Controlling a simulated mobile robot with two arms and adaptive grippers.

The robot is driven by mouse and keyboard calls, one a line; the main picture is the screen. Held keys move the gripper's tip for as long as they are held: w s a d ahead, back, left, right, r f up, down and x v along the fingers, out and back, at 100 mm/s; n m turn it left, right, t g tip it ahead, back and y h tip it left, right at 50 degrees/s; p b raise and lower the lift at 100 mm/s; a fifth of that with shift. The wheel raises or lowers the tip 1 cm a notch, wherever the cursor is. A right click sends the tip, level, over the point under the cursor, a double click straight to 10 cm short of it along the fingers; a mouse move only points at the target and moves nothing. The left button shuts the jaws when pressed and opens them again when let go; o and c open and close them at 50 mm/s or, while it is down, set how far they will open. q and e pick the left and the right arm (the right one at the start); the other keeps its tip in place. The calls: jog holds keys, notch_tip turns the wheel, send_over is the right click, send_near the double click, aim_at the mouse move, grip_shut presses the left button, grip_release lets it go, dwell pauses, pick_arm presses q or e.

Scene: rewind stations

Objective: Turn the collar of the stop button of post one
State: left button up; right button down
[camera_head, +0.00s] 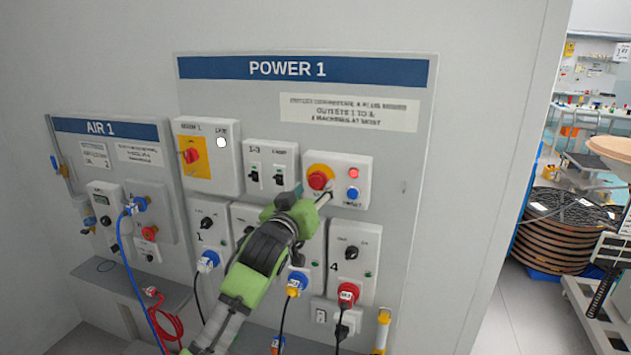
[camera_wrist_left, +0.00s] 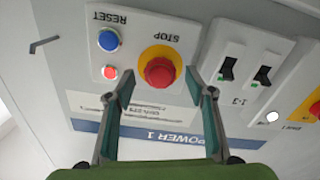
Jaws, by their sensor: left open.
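The stop button (camera_head: 317,180) is a red mushroom head with a yellow surround on a white box (camera_head: 352,168) of the POWER 1 panel. In the left wrist view, upside down, the red stop button (camera_wrist_left: 159,72) sits ahead between my fingers. My left gripper (camera_head: 313,196) is open and empty, just below the button in the head view. In the wrist view my left gripper (camera_wrist_left: 160,84) has one finger on each side of the red head; I cannot tell whether they touch it. My right gripper is not in view.
A blue RESET button (camera_head: 352,192) and a red lamp (camera_head: 353,173) are beside the stop button. A switch box (camera_head: 270,165) stands to its left. Outlets with plugs and hanging cables, such as the red plug (camera_head: 347,293), are below. The AIR 1 panel (camera_head: 107,126) is further left.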

pick_arm(q)
jog(key=shift+x, duration=1.05)
jog(key=c, duration=1.1)
jog(key=shift+m+p, duration=0.3)
jog(key=shift+m, duration=0.1)
jog(key=m, duration=0.2)
jog(key=shift+a+m, duration=0.1)
jog(key=shift+m, duration=0.2)
jog(key=m+p, duration=0.1)
jog(key=m, duration=0.2)
jog(key=shift+m, duration=0.4)
